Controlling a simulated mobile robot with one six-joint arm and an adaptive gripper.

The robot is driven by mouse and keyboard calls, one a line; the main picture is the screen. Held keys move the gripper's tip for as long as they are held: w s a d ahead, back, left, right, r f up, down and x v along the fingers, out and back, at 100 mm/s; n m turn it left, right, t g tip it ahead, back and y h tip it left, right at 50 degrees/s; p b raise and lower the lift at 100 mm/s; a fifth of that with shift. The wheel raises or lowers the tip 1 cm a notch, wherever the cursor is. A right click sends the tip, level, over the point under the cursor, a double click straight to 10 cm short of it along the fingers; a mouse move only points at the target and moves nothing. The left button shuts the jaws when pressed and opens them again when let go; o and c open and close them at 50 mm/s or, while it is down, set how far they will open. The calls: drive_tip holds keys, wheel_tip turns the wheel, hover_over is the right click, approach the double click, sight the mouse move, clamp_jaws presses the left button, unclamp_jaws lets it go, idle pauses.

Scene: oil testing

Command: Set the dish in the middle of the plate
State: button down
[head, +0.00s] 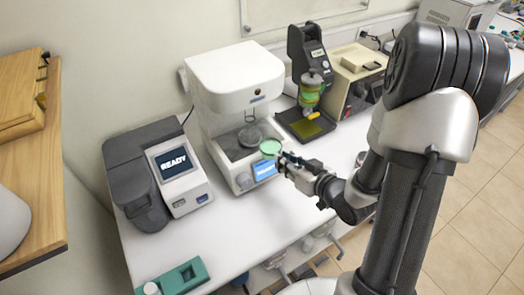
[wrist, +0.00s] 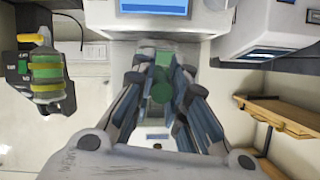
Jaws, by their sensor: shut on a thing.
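The dish (head: 270,147) is a small, round, green, shallow thing. My gripper (head: 281,157) is shut on its edge and holds it in front of the white machine's open bay. In the wrist view the green dish (wrist: 162,88) shows between my two fingers. The plate (head: 237,152) is a dark round surface low in the white machine's bay, with a clear round part above it. The dish is apart from the plate, to its right and nearer the front. I cannot make out the plate in the wrist view.
The white machine (head: 236,78) overhangs the bay from above, and its blue screen (head: 265,170) sits just below the dish. A grey device reading READY (head: 172,162) stands to the left. A dark stand with a green-yellow cylinder (head: 311,92) stands to the right.

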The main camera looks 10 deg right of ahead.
sight(264, 143)
drive_tip(key=w+a, duration=0.1)
drive_tip(key=w, duration=0.1)
drive_tip(key=w+a, duration=0.1)
drive_tip(key=w, duration=0.2)
drive_tip(key=w+a, duration=0.1)
drive_tip(key=w, duration=0.1)
drive_tip(key=shift+w+b, duration=0.15)
drive_tip(key=shift+b, duration=0.15)
drive_tip(key=w, duration=0.1)
drive_tip(key=w+a, duration=0.1)
drive_tip(key=w, duration=0.1)
drive_tip(key=shift+w+a, duration=0.25)
drive_tip(key=shift+w, duration=0.1)
drive_tip(key=shift+s+d+f+b, duration=0.1)
drive_tip(key=shift+f+b, duration=0.2)
drive_tip(key=shift+f, duration=0.4)
drive_tip(key=shift+s+d, duration=0.1)
drive_tip(key=shift+f, duration=0.2)
drive_tip(key=c, duration=1.6)
unclamp_jaws()
drive_tip(key=shift+r, duration=0.1)
